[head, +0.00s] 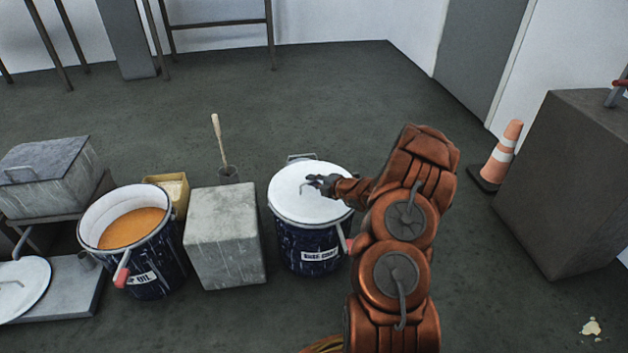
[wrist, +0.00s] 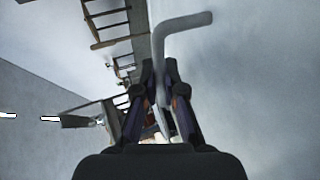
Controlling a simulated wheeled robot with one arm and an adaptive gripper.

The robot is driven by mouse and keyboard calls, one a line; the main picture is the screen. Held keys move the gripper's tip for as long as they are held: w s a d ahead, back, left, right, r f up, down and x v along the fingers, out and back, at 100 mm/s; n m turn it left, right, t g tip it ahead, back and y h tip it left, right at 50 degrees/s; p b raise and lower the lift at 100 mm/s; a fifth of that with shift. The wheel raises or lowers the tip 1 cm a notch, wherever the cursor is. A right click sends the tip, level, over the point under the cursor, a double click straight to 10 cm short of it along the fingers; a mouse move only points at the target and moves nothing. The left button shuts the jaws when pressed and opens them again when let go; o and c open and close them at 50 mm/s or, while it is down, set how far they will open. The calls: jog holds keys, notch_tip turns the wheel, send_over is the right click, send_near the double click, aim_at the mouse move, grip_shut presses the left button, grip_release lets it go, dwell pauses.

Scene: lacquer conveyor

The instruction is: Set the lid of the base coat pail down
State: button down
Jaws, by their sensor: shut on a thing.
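The base coat pail (head: 290,238) is dark blue with a white label and stands upright on the floor, right of a grey block. Its round white lid (head: 310,207) covers the pail's mouth in the head view; I cannot tell whether it rests on the rim or hovers just above. My gripper (head: 322,184) is over the lid, shut on its bent grey handle. In the wrist view my gripper (wrist: 160,95) has the handle (wrist: 183,22) between its fingers, and the pale lid (wrist: 260,80) fills the right side. The pail's inside is hidden.
A grey block (head: 222,240) stands left of the pail, then an open oil pail (head: 160,265) with orange liquid. Another white lid (head: 25,285) lies at far left on a slab (head: 75,290). A cone (head: 502,155) and large box (head: 565,190) stand right.

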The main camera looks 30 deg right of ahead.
jog(key=shift+f, duration=0.2)
jog(key=c, duration=1.2)
grip_release()
notch_tip(320, 180, up, 4)
send_over(338, 206)
